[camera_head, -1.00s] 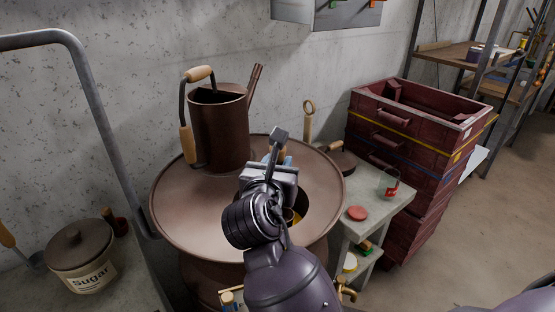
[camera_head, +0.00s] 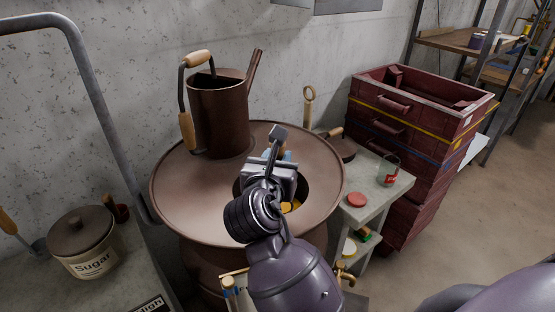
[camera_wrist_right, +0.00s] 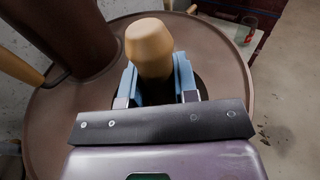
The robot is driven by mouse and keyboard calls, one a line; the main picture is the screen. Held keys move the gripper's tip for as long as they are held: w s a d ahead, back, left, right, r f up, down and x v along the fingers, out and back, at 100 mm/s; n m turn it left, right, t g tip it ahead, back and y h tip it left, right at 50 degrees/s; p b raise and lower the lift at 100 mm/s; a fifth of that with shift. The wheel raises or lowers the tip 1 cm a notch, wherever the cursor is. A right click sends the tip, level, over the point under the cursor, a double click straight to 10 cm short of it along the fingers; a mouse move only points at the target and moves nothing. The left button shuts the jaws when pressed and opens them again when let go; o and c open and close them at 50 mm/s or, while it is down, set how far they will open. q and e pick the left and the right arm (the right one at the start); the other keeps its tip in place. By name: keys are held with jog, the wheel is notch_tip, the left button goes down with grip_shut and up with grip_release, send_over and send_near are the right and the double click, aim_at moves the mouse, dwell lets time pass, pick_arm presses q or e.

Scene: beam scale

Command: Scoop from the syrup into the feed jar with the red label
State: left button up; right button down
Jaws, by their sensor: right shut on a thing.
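My right gripper (camera_head: 270,168) is over the opening in the top of the large brown drum. It is shut on the pale wooden handle of a tool (camera_wrist_right: 150,47), seen between the blue fingers in the right wrist view. The tool's lower end is hidden. Yellow syrup (camera_head: 291,206) shows in the opening beside the gripper. The feed jar (camera_head: 389,172), clear glass with a red label, stands on the small grey table to the right. It also shows in the right wrist view (camera_wrist_right: 246,33). My left gripper is not in view.
A brown watering can (camera_head: 220,118) stands on the drum top (camera_head: 185,205), left of the gripper. A red lid (camera_head: 357,200) lies on the small table (camera_head: 372,220) near the jar. Stacked dark red boxes (camera_head: 420,140) stand behind. A sugar pot (camera_head: 84,243) is at left.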

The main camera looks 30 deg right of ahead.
jog(key=shift+r+p, duration=1.3)
jog(key=shift+p, duration=0.05)
jog(key=shift+r+p, duration=0.95)
jog(key=shift+r, duration=0.15)
jog(key=shift+r+t, duration=0.3)
jog(key=shift+r, duration=0.6)
jog(key=shift+r+h, duration=0.4)
jog(key=shift+r, duration=2.65)
